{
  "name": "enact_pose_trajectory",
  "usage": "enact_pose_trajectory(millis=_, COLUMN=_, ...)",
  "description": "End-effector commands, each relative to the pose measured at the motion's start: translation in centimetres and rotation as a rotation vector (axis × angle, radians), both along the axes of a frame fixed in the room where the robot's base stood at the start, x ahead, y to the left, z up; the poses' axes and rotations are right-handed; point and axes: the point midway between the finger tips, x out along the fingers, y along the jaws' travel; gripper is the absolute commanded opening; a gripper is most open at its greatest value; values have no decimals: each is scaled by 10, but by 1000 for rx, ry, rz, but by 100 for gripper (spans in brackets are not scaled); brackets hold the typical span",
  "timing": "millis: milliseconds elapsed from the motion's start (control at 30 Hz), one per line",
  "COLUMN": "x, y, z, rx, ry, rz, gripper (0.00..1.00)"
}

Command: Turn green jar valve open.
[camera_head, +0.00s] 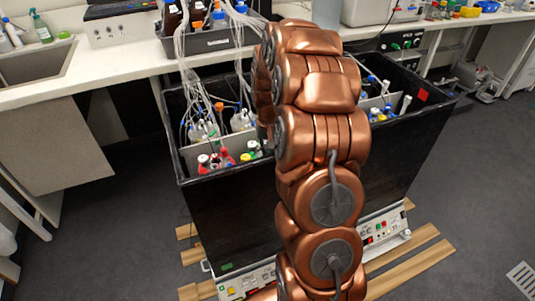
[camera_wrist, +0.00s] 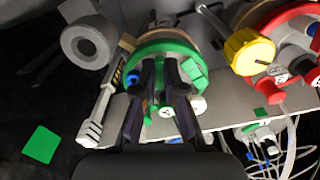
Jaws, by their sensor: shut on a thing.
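In the wrist view the green jar's lid (camera_wrist: 141,49) is a bright green ring around a paler top, with a blue fitting and a white fitting near it. My gripper (camera_wrist: 161,68) reaches over the near side of this lid. Its two dark fingers are shut on a small part at the lid, which looks like the green jar valve; the fingers mostly hide it, so its turn angle cannot be told. A small round white piece with a green mark (camera_wrist: 166,110) shows between the fingers. In the head view my arm hides the gripper and this jar.
In the wrist view a red-lidded jar with a yellow cap (camera_wrist: 249,51) stands right, a grey cylinder (camera_wrist: 86,42) left, and tubes lower right. In the head view the black shaker box (camera_head: 235,215) holds several jars, with a counter (camera_head: 120,67) behind.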

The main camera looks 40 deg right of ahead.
Motion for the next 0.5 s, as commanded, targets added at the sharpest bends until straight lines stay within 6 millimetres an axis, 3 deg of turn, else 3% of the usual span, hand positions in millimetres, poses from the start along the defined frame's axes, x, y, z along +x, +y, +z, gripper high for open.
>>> enact_pose_trajectory(millis=500, x=-3, y=1, z=-5, rx=7, ry=10, rz=154, gripper=0)
